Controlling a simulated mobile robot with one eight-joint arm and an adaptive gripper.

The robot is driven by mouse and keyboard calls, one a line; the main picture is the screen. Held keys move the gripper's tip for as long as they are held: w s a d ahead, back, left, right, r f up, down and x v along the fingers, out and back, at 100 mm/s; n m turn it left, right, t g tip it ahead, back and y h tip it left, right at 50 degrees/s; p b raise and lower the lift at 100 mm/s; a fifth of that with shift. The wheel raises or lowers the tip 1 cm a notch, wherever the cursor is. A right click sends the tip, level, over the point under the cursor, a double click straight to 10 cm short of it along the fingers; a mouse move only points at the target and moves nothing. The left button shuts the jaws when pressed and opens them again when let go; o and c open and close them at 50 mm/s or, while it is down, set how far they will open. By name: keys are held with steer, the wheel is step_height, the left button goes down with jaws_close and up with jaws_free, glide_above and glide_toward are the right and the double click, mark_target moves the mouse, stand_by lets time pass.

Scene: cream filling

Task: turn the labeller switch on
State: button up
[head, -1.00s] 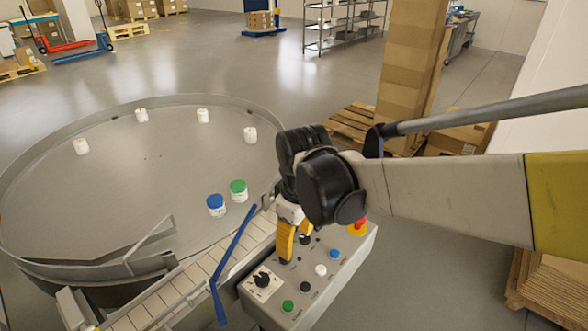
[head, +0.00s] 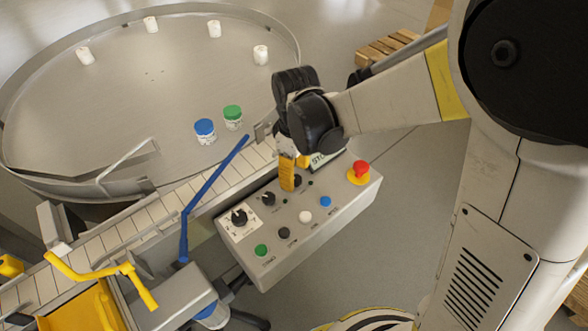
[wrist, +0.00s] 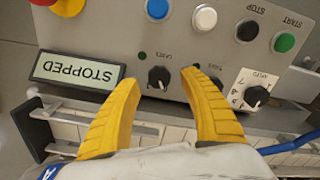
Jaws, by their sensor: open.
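The grey control panel (head: 275,237) stands beside the conveyor. In the wrist view, upside down, a small black rotary knob (wrist: 159,77) has a label that seems to read LABEL, with a green lamp (wrist: 142,56) beside it. My gripper (wrist: 160,80) is open, with one yellow finger on each side of this knob. I cannot tell whether the fingers touch it. In the head view my gripper (head: 292,178) is over the far part of the panel and partly hides that knob. A second black knob (head: 268,198) is nearer the speed dial (head: 239,217).
A display (wrist: 79,71) reads STOPPED. A red emergency button (head: 361,169), blue button (head: 325,202), white button (head: 305,217), black button (head: 284,233) and green button (head: 261,250) crowd the panel. A blue guide bar (head: 210,190) crosses the conveyor. Jars stand on the round table (head: 120,110).

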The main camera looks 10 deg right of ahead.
step_height(320, 180, down, 2)
steer(key=shift+f, duration=0.1)
steer(key=shift+c, duration=0.5)
jaws_close()
